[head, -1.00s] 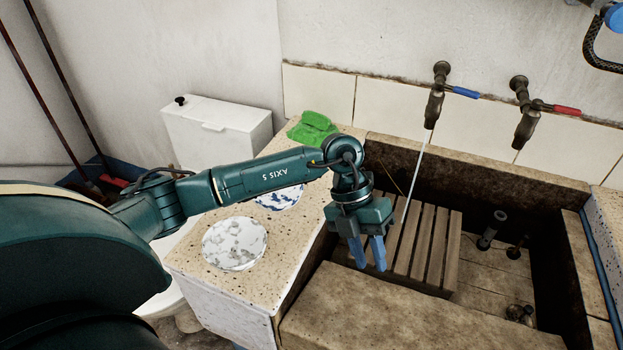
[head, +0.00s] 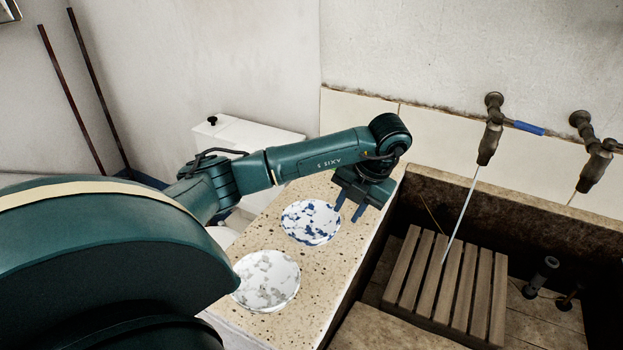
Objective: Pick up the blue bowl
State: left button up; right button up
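The blue bowl (head: 311,223), white with blue patches, sits on the speckled stone counter left of the trough. My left gripper (head: 347,212) is just right of the bowl in the picture, with its two blue fingers pointing down and apart, nothing between them. I cannot tell whether a finger touches the rim. My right gripper is not in view.
A white bowl with grey patches (head: 266,281) stands on the speckled counter (head: 325,262), nearer than the blue one. The stone trough at right holds a wooden slatted rack (head: 447,283). A tap with a blue handle (head: 489,140) runs a thin stream of water.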

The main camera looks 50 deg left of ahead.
aim_at(337, 227)
pick_arm(q)
jog(key=shift+x, duration=3)
jog(key=shift+s, duration=0.2)
jog(key=shift+c, duration=0.3)
grip_shut()
